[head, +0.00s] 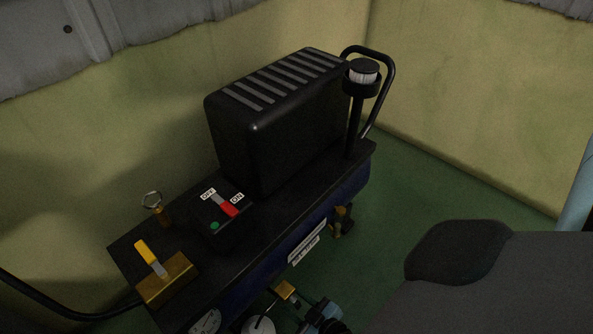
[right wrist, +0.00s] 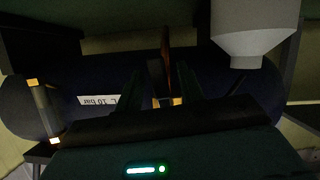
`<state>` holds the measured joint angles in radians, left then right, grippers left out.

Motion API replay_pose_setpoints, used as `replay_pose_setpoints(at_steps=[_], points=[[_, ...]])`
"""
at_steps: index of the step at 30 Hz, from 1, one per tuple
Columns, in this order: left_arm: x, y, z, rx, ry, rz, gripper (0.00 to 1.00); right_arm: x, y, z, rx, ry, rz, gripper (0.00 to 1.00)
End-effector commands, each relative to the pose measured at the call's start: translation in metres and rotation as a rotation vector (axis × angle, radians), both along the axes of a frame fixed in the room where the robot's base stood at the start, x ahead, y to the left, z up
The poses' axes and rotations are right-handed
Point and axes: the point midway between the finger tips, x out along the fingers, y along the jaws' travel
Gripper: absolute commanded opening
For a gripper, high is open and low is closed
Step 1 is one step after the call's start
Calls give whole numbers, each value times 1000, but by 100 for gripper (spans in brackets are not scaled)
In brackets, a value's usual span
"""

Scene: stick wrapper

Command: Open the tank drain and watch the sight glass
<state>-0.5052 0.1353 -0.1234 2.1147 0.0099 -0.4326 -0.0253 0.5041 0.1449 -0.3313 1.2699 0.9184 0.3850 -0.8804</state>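The compressor's dark blue tank (head: 347,187) runs diagonally through the head view. A small brass fitting (head: 285,290) sits low at its near side. My right gripper (head: 298,303) is beside this fitting, partly cut off by the bottom edge. In the right wrist view its two dark fingers (right wrist: 160,85) stand apart, with a thin reddish-brown upright piece and a bit of brass in line between them. Contact cannot be made out. A tube with brass ends (right wrist: 43,110), looking like the sight glass, is at left; it also shows in the head view (head: 342,220). My left gripper is out of view.
On top are the black motor housing (head: 275,118), an OFF/ON switch (head: 227,204), a yellow-handled valve (head: 152,258) and a pull ring (head: 152,198). A pale tapered container (right wrist: 240,35) is right in the wrist view. Green floor (head: 430,190) right of the tank is clear.

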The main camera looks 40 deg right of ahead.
Motion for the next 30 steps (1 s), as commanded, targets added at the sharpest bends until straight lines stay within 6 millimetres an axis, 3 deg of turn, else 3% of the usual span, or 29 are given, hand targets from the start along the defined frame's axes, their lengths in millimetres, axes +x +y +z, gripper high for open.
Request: replay_pose_setpoints(at_steps=[9,18,30], points=[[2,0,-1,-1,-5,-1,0,3,0,-1,0,1,0,38],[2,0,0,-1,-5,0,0,3,0,-1,0,0,0,0],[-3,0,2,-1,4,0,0,3,-1,-1,-14,-1,0,0]])
